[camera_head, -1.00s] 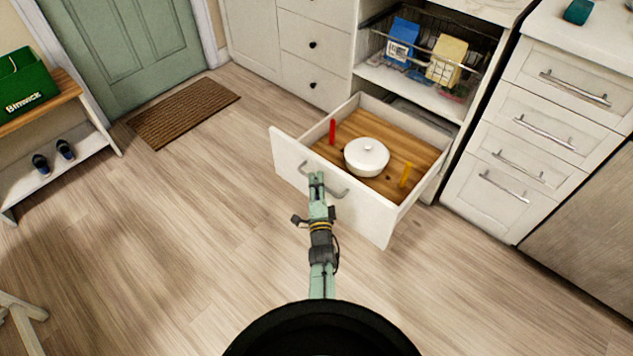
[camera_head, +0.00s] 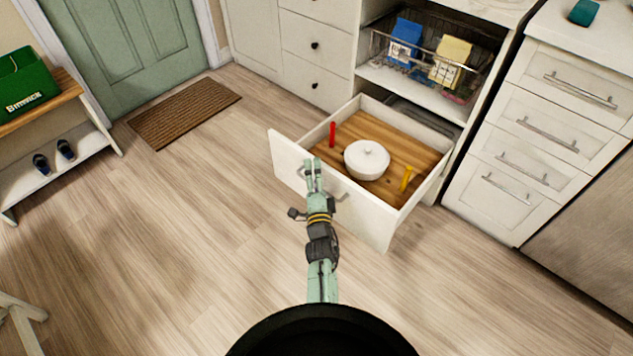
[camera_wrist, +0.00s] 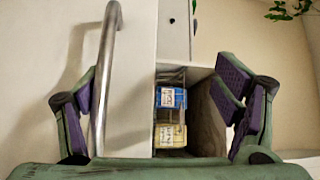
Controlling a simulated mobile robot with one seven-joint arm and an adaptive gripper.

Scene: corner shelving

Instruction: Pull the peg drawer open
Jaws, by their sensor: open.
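The peg drawer (camera_head: 370,222) stands pulled out from the corner cabinet, its wooden floor showing. My gripper (camera_head: 313,162) is open at the drawer front and hides part of the handle (camera_head: 342,195). In the wrist view, the handle (camera_wrist: 106,75) runs upright close to the left finger, within the span of the open jaws (camera_wrist: 165,105). Whether a finger touches it, I cannot tell.
Above the drawer, a wire basket (camera_head: 385,50) holds a blue box (camera_head: 405,40) and a yellow box (camera_head: 451,60). Drawers with bar handles (camera_head: 545,130) stand at the right. The floor (camera_head: 200,220) left of the drawer is clear up to a brown mat (camera_head: 184,112).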

